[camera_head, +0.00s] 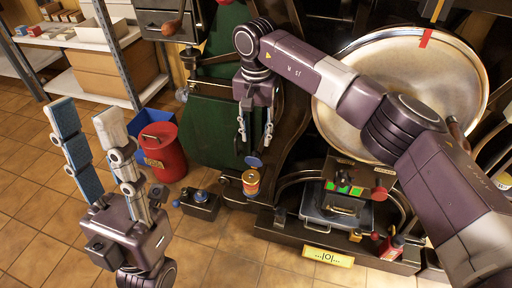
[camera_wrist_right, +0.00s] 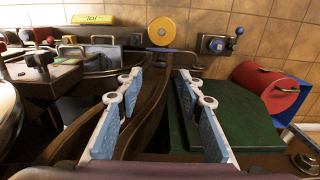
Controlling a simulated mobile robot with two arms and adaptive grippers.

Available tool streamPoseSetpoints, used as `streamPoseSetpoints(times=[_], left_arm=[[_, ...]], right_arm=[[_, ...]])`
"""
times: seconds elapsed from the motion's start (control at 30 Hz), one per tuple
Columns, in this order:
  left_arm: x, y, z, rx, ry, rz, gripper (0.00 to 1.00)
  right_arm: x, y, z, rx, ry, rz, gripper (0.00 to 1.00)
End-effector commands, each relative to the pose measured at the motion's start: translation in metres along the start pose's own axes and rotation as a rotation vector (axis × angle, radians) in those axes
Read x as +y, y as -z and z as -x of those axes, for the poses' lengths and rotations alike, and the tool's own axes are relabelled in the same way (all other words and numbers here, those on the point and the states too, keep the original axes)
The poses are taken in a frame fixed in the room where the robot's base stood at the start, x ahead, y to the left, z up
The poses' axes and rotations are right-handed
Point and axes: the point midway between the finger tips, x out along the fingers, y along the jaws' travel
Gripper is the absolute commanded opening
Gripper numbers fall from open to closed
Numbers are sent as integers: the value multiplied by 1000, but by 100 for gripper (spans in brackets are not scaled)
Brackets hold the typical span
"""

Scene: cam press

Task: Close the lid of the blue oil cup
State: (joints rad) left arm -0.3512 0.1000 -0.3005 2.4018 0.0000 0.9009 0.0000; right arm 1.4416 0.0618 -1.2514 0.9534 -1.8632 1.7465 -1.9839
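The oil cup (camera_head: 251,183) is a small brass-yellow cup at the machine's edge in the head view, with a reddish band. Its blue lid (camera_head: 254,162) stands raised at the cup's far side. In the right wrist view the cup shows as a yellow disc (camera_wrist_right: 163,30) at top centre, with a little blue at its lower edge. My right gripper (camera_head: 254,143) is open and empty, pointing down beyond and above the lid, apart from it. Its spread fingers (camera_wrist_right: 157,78) frame brown machine parts in the wrist view. My left gripper (camera_head: 86,112) is open and empty at the left, pointing up.
A small box with blue knobs (camera_head: 200,204) sits left of the cup. A red drum (camera_head: 162,152) and blue bin (camera_head: 150,120) stand further left. A press with green buttons (camera_head: 345,188) and a large metal disc (camera_head: 400,90) are to the right. Tiled floor lies in front.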

Motion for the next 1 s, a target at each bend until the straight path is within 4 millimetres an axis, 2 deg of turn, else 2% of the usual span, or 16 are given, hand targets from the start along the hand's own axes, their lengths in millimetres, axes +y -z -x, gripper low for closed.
streamPoseSetpoints(times=[0.03, 0.1, 0.3, 0.43, 0.7, 0.77, 1.0], left_arm=[[0, -2, 7, -1, 0, 0, 35], [0, -2, 8, 8, -3, -1, 35], [0, -4, 5, 34, -14, -5, 35], [1, -4, 2, 43, -19, -6, 35], [1, -5, 1, 43, -20, -6, 35], [1, -5, 1, 43, -20, -6, 35], [1, -5, 1, 43, -20, -6, 35]], right_arm=[[0, -1, -14, -4, -1, 0, 35], [0, -1, -26, -3, 0, 0, 35], [-1, -1, -52, -3, 2, -1, 35], [-1, -1, -60, -3, 2, -1, 35], [-1, -1, -61, -2, 2, -1, 35], [-1, -1, -61, -2, 2, -1, 30], [-1, -1, -61, -2, 2, -1, 4]])
